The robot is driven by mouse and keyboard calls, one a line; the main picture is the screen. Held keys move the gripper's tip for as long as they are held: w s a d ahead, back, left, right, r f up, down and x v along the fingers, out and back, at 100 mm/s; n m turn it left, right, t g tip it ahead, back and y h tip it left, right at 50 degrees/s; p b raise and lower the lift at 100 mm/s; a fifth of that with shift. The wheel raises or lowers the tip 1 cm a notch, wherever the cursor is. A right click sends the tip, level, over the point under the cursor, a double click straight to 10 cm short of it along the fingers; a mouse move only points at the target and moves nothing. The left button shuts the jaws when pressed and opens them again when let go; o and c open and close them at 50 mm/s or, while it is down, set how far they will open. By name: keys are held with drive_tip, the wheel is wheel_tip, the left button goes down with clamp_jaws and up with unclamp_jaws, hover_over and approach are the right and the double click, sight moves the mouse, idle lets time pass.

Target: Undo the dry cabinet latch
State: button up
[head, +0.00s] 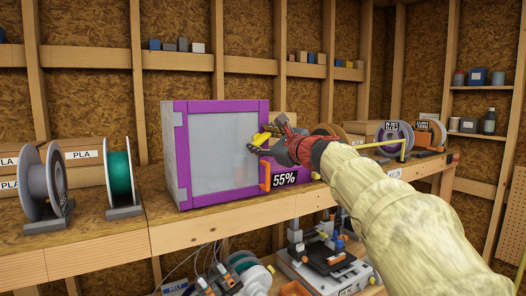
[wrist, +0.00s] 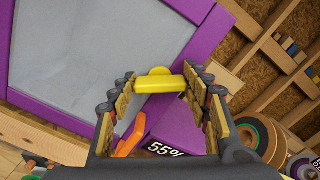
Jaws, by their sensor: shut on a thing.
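The dry cabinet (head: 180,160) stands on the bench, with a purple frame and a pale see-through door (head: 225,150) that looks closed. A yellow latch (head: 260,139) sits at the door's right edge; in the wrist view the yellow latch (wrist: 158,85) shows as a bar with a round part behind it. My gripper (wrist: 160,92) has its fingers on both sides of the bar and is shut on it. In the head view my gripper (head: 266,137) comes in from the right and partly hides the latch. An orange handle (head: 265,176) is below the latch.
A purple panel reading 55% (head: 285,180) is right of the handle. Spools, a grey one (head: 35,184) and a green one (head: 119,180), stand left on the bench (head: 110,235). More spools (head: 392,138) stand right. A printer (head: 325,262) is below. Bench space before the door is clear.

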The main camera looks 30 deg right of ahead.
drive_tip(key=n+b, duration=0.6)
drive_tip(key=shift+f, duration=0.3)
drive_tip(key=n+b, duration=0.3)
drive_tip(key=n, duration=0.1)
drive_tip(key=shift+n, duration=0.3)
drive_tip(key=shift+r+n+b, duration=0.1)
drive_tip(key=shift+n+b, duration=0.2)
drive_tip(key=o, duration=1.2)
drive_tip(key=shift+c, duration=0.2)
drive_tip(key=shift+s, duration=0.15)
drive_tip(key=s, duration=1.1)
drive_tip(key=shift+s+d, duration=0.15)
drive_tip(key=shift+s, duration=0.2)
